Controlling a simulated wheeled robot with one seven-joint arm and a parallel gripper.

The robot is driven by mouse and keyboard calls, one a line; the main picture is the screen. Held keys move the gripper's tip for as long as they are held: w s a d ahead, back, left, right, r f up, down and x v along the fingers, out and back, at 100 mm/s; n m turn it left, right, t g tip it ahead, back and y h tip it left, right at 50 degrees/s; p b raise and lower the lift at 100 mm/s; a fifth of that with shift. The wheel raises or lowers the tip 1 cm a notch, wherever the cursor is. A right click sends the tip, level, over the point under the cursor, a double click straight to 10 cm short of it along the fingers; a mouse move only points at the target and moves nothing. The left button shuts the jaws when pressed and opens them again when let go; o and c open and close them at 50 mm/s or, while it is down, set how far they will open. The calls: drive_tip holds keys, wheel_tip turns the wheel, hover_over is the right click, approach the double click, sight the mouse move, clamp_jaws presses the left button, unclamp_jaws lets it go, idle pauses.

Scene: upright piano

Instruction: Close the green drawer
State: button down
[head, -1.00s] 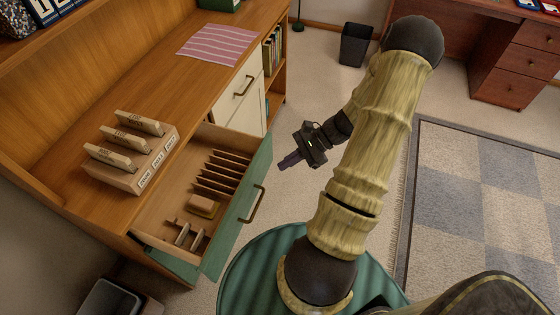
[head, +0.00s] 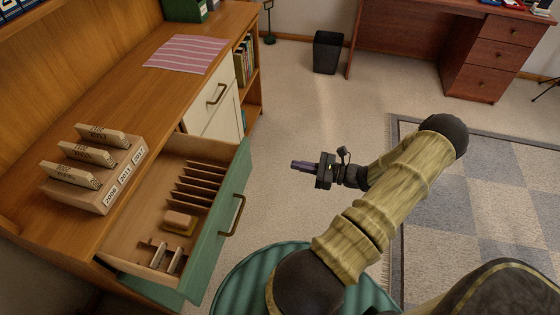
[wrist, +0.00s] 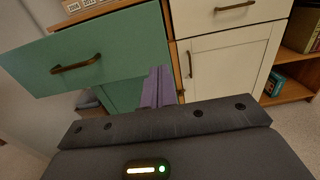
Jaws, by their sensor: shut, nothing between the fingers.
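The green drawer (head: 222,225) is pulled far out of the wooden cabinet, with a bronze handle (head: 234,215) on its front. Inside it are several wooden dividers and a small tan block. My gripper (head: 294,165) is shut and empty, in the open space to the right of the drawer front, apart from it. In the wrist view the green drawer front (wrist: 110,50) is ahead at upper left, with its handle (wrist: 76,65) to the left of my purple fingers (wrist: 158,88).
A wooden holder (head: 95,180) with upright blocks stands on the cabinet top near a striped cloth (head: 186,54). Cream cabinet fronts (head: 214,108) are beyond the drawer. A black bin (head: 327,52) and red-brown desk (head: 475,50) stand farther back. Carpet between is clear.

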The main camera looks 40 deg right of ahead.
sight(250, 156)
drive_tip(key=x, duration=1.3)
drive_tip(key=shift+w+a, duration=0.15)
drive_tip(key=shift+w, duration=0.1)
